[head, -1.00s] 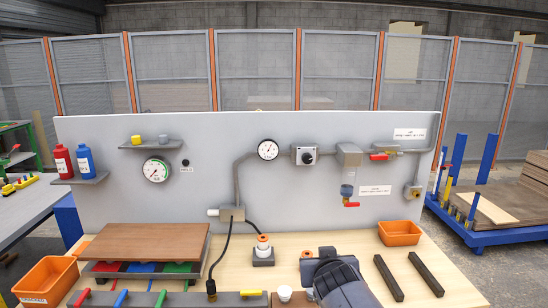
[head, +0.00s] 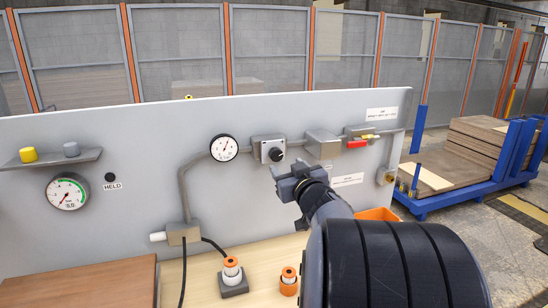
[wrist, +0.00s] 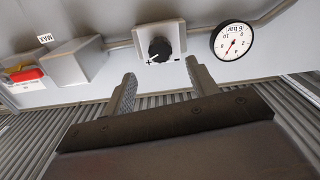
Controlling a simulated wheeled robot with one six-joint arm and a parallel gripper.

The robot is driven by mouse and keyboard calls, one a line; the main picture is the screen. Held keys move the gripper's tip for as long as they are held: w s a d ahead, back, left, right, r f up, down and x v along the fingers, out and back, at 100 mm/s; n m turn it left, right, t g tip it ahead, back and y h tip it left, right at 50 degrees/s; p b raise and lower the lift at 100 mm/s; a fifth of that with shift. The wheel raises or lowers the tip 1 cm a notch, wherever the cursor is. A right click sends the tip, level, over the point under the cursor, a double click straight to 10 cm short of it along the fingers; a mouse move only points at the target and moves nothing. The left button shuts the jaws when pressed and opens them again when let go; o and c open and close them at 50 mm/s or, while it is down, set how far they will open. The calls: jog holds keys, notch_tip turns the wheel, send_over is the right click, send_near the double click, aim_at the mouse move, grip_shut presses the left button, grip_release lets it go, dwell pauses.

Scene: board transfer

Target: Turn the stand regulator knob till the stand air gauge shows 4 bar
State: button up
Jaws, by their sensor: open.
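The stand regulator knob (head: 276,155) is a black knob on a grey square box on the upright panel. In the wrist view the knob (wrist: 160,49) sits between a plus and a minus mark. The round white air gauge (head: 224,148) is left of it on the same pipe; in the wrist view the gauge (wrist: 233,40) appears upside down, its reading too small to be sure of. My gripper (head: 288,176) is in front of the panel, just below and right of the knob. In the wrist view its two fingers (wrist: 160,72) are apart and empty, with the knob beyond the gap.
A valve with a red handle (head: 357,144) and a grey box (head: 322,144) are on the panel right of the knob. A second gauge (head: 67,192) with a green arc is at the left. Orange-topped pieces (head: 231,268) stand on the bench below.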

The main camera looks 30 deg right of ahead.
aim_at(278, 157)
jog(key=x, duration=0.7)
jog(key=shift+w, duration=0.35)
jog(key=shift+c, duration=0.4)
jog(key=c, duration=0.9)
